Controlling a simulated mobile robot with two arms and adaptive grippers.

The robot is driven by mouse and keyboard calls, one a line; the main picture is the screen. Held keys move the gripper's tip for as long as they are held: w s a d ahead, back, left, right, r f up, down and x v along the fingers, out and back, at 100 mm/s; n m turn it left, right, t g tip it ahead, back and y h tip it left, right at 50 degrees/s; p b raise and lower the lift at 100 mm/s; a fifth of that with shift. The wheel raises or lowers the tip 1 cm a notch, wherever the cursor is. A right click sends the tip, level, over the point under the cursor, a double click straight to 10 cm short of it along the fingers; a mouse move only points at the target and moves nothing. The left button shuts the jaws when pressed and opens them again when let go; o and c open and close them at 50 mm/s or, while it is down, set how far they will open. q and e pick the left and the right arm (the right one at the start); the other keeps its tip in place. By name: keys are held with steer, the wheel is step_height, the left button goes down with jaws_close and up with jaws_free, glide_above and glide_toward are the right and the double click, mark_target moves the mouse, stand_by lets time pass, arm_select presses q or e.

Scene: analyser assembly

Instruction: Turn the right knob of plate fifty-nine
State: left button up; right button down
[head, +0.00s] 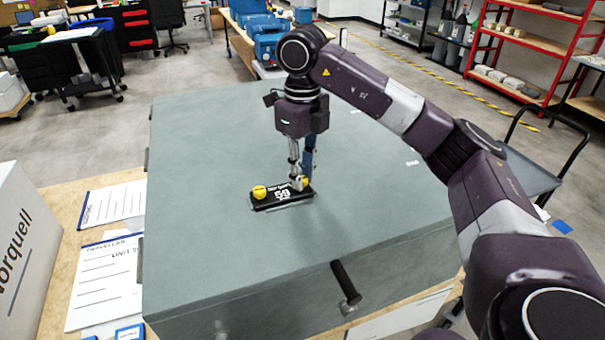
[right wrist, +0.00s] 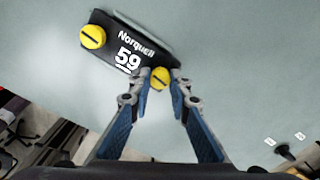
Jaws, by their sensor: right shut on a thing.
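Plate fifty-nine (head: 282,196) is a black plate marked "59" lying on the grey-green top of a large box. It also shows in the right wrist view (right wrist: 126,40), with the name "Norquell" on it. Its left knob (head: 259,192) is yellow, round and uncovered; the slot in it shows in the right wrist view (right wrist: 93,37). The right knob (right wrist: 160,78) is also yellow and sits between the fingertips of my right gripper (right wrist: 162,82). My right gripper (head: 299,182) points down from above and is shut on this knob. My left gripper is not in view.
The grey-green box top (head: 210,140) is clear around the plate. A black handle (head: 346,284) sticks out on the box's front side. Printed sheets (head: 103,282) lie on the wooden table at left, beside a white Norquell box (head: 25,250). A dark cart (head: 520,165) stands at right.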

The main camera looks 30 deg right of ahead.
steer(key=m, duration=0.6)
steer(key=shift+r+m, duration=0.2)
steer(key=shift+m, duration=0.1)
steer(key=m, duration=0.6)
steer(key=shift+w, duration=0.1)
steer(key=m, duration=0.6)
steer(key=shift+m+p, duration=0.3)
steer(key=shift+p, duration=0.05)
steer(key=m, duration=0.3)
steer(key=shift+m, duration=0.3)
steer(key=m, duration=0.3)
steer(key=shift+m+p, duration=0.3)
steer(key=shift+p, duration=0.05)
steer(key=shift+m, duration=0.5)
steer(key=shift+r+m+p, duration=0.15)
steer(key=shift+m+p, duration=0.65)
steer(key=shift+p, duration=0.05)
steer(key=m+p, duration=0.3)
steer(key=p, duration=0.5)
steer(key=shift+r, duration=0.1)
steer(key=shift+w+f+m+p, duration=0.1)
steer(key=shift+f+m+p, duration=0.2)
steer(key=shift+p, duration=0.45)
